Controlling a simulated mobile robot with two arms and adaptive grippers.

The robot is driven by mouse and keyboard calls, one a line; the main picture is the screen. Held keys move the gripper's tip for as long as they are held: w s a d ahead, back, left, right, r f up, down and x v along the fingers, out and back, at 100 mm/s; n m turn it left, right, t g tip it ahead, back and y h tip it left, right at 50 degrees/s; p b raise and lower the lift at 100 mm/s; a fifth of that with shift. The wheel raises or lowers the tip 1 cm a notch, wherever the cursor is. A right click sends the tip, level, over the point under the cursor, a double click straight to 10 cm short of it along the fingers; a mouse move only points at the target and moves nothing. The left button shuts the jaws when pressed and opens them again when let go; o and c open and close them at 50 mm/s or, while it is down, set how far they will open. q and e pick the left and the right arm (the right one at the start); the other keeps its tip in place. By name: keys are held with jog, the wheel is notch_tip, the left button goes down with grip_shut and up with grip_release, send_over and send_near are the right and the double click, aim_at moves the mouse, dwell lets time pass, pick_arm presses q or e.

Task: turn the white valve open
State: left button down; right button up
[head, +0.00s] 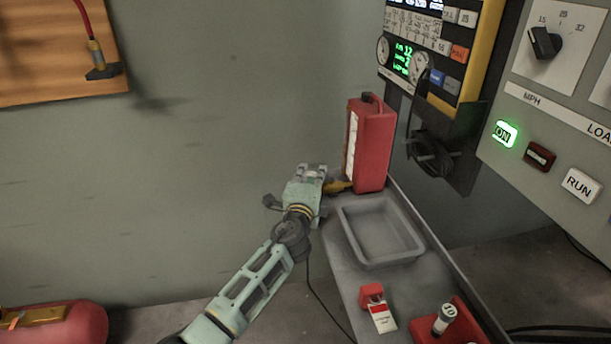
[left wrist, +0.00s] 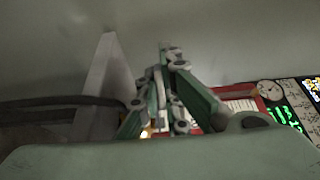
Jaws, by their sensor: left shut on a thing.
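My left gripper (head: 312,172) is at the far end of the grey bench, close to the wall and left of the red canister. Its fingers also show in the left wrist view (left wrist: 167,85), drawn together. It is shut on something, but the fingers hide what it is. I cannot clearly make out a white valve in either view. A yellow-brown fitting (head: 338,187) sits just right of the gripper, by the foot of the canister. My right gripper is not in view.
The red canister (head: 373,146) stands on the bench, right of the gripper. A grey tray (head: 411,259), a red-and-white tag (head: 381,316) and a red holder (head: 467,330) lie nearer. Control panels (head: 550,110) overhang the right side. A pale upright piece (left wrist: 103,85) shows left of the fingers.

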pick_arm(q)
jog(key=shift+s+f+y, duration=0.1)
jog(key=shift+y, duration=0.2)
jog(key=c, duration=1.9)
grip_release()
jog(key=shift+s, duration=0.1)
jog(key=s, duration=1.1)
jog(key=shift+s+a, duration=0.4)
jog(key=shift+c, duration=0.4)
